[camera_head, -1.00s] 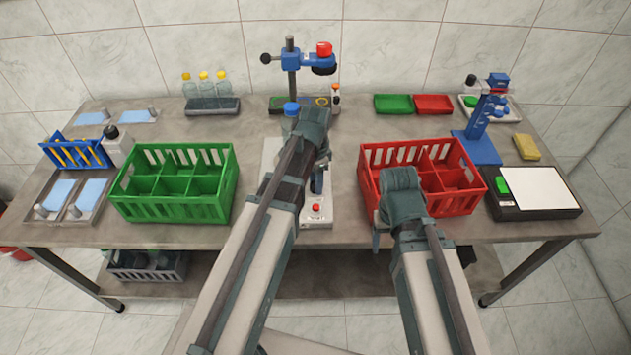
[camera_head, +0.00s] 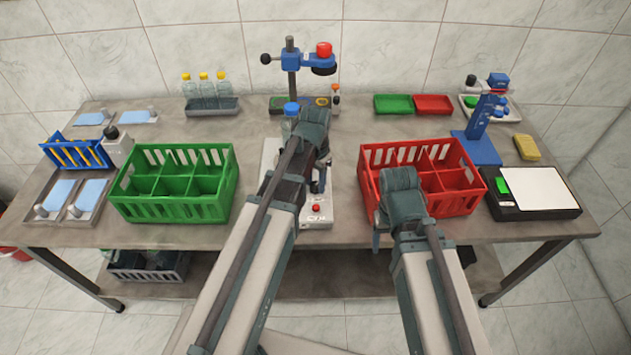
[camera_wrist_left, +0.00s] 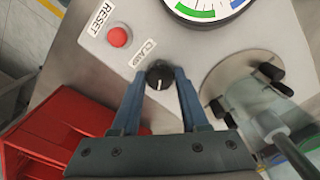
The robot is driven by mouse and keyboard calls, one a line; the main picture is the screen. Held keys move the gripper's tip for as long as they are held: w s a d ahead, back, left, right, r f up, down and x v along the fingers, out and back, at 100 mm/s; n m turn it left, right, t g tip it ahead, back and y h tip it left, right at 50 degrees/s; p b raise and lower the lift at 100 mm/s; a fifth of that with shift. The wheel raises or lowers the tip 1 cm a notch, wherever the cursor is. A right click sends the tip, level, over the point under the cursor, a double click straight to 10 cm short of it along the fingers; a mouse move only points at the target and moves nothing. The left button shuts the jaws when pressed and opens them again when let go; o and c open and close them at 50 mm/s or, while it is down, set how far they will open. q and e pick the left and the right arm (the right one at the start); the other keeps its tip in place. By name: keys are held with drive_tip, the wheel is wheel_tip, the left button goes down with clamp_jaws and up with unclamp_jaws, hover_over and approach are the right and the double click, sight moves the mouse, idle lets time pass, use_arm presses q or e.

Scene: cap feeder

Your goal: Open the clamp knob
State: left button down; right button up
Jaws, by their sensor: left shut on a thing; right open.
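The clamp knob (camera_wrist_left: 160,73) is a small round black knob with a white mark, beside the label CLAMP on a light grey panel. My left gripper (camera_wrist_left: 158,82) has its two blue-grey fingers closed on either side of the knob. In the head view my left gripper (camera_head: 318,172) is over the pale machine base (camera_head: 318,218), and its own wrist hides the knob. My right gripper (camera_head: 381,232) is open and empty at the front left of the red crate (camera_head: 450,202).
A red RESET button (camera_wrist_left: 119,36) and a coloured dial (camera_wrist_left: 208,6) are near the knob. A round metal plate with black pegs (camera_wrist_left: 250,90) lies right of it. A blue-capped bottle (camera_head: 291,109) stands behind my left wrist. A green crate (camera_head: 175,208) stands left.

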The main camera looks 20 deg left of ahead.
sight(315, 185)
use_arm(q)
drive_tip(key=n, duration=0.5)
drive_tip(key=shift+n, duration=0.3)
drive_tip(key=n, duration=0.4)
drive_tip(key=shift+n, duration=0.4)
drive_tip(key=shift+c, duration=2.1)
unclamp_jaws()
drive_tip(key=shift+r, duration=0.1)
wheel_tip(315, 185, up, 14)
drive_tip(key=p, duration=1.3)
drive_tip(key=shift+p, duration=0.4)
